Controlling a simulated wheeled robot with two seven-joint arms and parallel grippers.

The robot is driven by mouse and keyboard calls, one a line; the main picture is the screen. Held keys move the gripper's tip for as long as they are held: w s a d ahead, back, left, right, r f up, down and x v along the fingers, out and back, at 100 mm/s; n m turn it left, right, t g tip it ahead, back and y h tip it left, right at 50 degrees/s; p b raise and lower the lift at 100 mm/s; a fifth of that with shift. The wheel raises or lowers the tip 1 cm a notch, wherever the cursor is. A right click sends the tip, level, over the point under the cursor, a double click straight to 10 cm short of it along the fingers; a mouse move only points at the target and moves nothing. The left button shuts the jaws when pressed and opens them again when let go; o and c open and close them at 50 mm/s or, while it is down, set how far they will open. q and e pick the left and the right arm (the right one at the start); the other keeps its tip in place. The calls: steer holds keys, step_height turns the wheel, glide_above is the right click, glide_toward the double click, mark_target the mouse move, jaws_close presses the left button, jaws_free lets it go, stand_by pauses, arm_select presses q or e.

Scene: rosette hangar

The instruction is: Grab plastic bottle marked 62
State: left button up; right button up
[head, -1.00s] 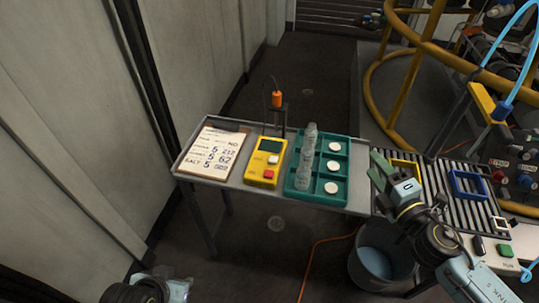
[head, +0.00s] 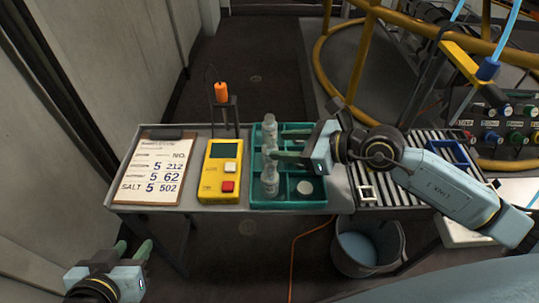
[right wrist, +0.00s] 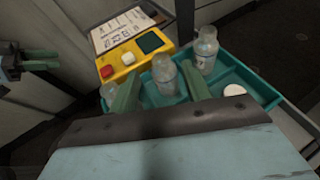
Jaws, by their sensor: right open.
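Three clear plastic bottles stand in a row in the left column of the teal tray (head: 288,205): a far one (head: 269,124), a middle one (head: 267,147) and a near one (head: 270,183). Their markings are too small to read. My right gripper (head: 291,144) is open over the tray, reaching in from the right. In the right wrist view the middle bottle (right wrist: 165,74) shows between its two green fingers, the far bottle (right wrist: 205,50) beyond one finger and the near bottle (right wrist: 108,92) partly hidden by the other. My left gripper (head: 132,249) is open and empty at lower left.
A clipboard (head: 157,172) listing 212, 62 and 502 and a yellow device (head: 220,170) lie left of the tray. An orange-topped stand (head: 222,95) rises behind. White discs (head: 305,187) sit in the tray's right column. A bucket (head: 368,248) stands below the table.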

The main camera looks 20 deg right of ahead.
steer(key=shift+x, duration=0.9)
steer(key=b+x, duration=0.1)
steer(key=x, duration=0.1)
steer(key=b+x, duration=0.1)
steer(key=x, duration=0.1)
steer(key=shift+w+r, duration=0.2)
steer(key=shift+w, duration=0.05)
steer(key=shift+w+a, duration=0.15)
steer(key=shift+a, duration=0.05)
arm_select(q)
steer(key=w+d+r+t+h, duration=0.2)
steer(key=r+t, duration=0.4)
steer(key=r, duration=0.3)
steer(key=shift+w+d+r+t, duration=0.15)
steer(key=shift+w+d+t, duration=0.25)
steer(key=shift+w, duration=0.7)
arm_select(e)
steer(key=c, duration=1)
